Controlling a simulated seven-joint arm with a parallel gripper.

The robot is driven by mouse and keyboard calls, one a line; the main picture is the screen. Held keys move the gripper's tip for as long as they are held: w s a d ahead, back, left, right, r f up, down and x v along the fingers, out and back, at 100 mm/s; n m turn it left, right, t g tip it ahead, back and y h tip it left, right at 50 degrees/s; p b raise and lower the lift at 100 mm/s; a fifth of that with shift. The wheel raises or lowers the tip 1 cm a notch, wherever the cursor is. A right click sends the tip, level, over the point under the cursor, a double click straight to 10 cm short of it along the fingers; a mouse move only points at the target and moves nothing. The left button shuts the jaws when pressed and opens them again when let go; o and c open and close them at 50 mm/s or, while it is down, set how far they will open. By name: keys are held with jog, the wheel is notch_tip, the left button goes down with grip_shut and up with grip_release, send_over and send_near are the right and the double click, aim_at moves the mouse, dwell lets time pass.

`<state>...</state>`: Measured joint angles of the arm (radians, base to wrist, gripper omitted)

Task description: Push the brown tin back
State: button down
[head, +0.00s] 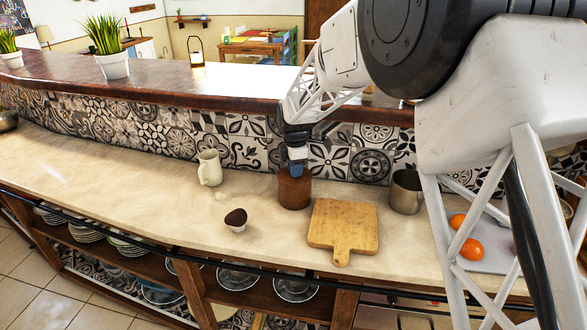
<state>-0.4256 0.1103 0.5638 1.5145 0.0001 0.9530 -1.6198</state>
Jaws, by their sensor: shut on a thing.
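The brown tin (294,192) stands upright on the pale counter, near the patterned tile wall. My gripper (296,168) comes down from above and is shut on the top of the brown tin. The fingers cover part of the tin's top, so the exact grip there is hard to see.
A wooden cutting board (343,228) lies just right of the tin, with a metal mug (406,192) beyond it. A cream pitcher (209,168) and a small cup with a dark top (236,220) are to the left. The tile wall (240,140) bounds the counter (110,175) behind.

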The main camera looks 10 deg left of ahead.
jog(key=c, duration=0.9)
grip_release()
jog(key=shift+r, duration=0.15)
jog(key=shift+r, duration=3.8)
jog(key=shift+d, duration=0.1)
